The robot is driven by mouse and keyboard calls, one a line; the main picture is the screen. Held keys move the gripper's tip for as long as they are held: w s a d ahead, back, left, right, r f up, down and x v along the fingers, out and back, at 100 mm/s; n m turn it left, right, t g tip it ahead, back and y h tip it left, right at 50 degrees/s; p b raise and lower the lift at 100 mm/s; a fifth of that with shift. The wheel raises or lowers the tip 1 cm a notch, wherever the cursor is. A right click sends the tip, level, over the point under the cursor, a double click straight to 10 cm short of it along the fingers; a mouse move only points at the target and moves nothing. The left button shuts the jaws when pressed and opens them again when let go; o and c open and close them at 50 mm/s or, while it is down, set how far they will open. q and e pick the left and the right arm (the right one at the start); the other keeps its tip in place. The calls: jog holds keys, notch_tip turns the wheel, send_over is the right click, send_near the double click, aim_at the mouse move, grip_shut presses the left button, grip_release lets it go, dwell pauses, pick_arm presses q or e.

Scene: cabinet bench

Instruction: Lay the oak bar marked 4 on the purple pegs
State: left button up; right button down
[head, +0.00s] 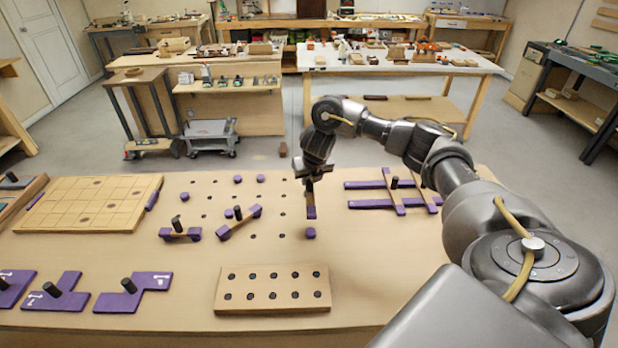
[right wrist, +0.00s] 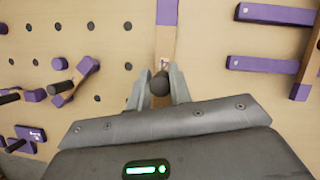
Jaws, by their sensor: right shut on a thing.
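My right gripper (head: 312,172) is shut on the dark knob (right wrist: 159,85) of an oak bar with a purple end (head: 311,211). In the right wrist view the oak part (right wrist: 163,45) runs straight away from the fingers. A small mark shows on it, too small to read. The bar is over the right side of the holed bench top; I cannot tell whether it touches it. A purple peg (head: 311,232) stands just in front of its near end. Two more purple pegs (head: 238,180) (head: 260,178) stand at the back. My left gripper is out of view.
Two knobbed bars with purple ends (head: 180,234) (head: 240,222) lie left of the gripper, one slanted. A purple and oak lattice (head: 375,203) lies to the right. A holed oak block (head: 271,304) and purple knobbed pieces (head: 132,300) are at the front. A gridded board (head: 90,205) is far left.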

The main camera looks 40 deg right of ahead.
aim_at(309, 190)
notch_tip(309, 190, down, 5)
jog(key=b, duration=0.3)
jog(key=shift+w+f, duration=0.15)
jog(key=shift+f, duration=0.05)
dwell(0.5)
jog(key=shift+f, duration=0.5)
dwell(1.4)
jog(key=shift+f+b, duration=0.35)
jog(key=shift+f, duration=0.2)
dwell(0.6)
dwell(0.5)
